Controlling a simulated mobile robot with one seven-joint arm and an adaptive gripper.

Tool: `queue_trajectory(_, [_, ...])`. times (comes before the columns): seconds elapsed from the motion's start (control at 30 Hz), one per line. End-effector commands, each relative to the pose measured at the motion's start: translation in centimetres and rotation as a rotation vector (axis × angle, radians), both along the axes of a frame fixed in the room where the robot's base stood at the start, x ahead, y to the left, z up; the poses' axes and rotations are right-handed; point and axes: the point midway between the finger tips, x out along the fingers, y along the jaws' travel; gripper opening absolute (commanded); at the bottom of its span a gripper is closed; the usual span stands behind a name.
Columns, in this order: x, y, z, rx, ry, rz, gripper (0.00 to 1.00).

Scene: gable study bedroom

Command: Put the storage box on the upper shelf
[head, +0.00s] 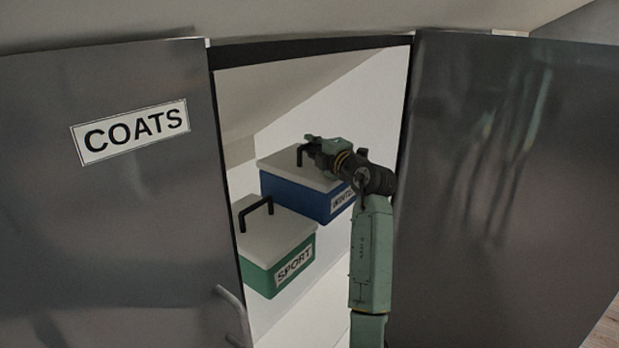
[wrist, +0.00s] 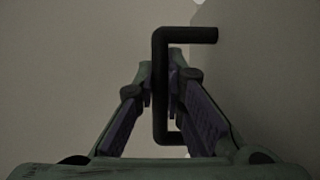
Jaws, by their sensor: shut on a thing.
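A blue storage box (head: 296,197) with a pale lid and a label that starts "WINT", partly covered by my arm, is in the open closet. My gripper (head: 310,145) is over its lid and shut on the lid's black handle (head: 299,157). In the wrist view the black handle (wrist: 160,90) runs between the two fingers of my gripper (wrist: 161,72). A green storage box (head: 261,277) labelled SPORT, with a black handle on its pale lid, is in front of the blue box and lower in the picture. I cannot tell whether the blue box rests on something. No upper shelf is clearly visible.
The left door (head: 110,220), with a COATS sign (head: 131,131) and a bar handle (head: 234,312), and the right door (head: 510,180) flank the narrow opening. My arm passes close to the right door. A sloped ceiling (head: 290,100) lies above the boxes.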

Motion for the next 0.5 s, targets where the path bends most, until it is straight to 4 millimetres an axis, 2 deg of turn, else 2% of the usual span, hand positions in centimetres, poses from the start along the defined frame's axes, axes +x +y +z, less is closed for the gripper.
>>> queue_trajectory(0.1, [0.0, -0.1, -2.5, 0.004, 0.0, -0.002, 0.0])
queue_trajectory(0.2, [-0.1, 0.0, -3.9, 0.003, -0.002, -0.001, 0.0])
queue_trajectory(0.5, [0.0, 0.0, -6.1, 0.002, -0.002, -0.001, 0.0])
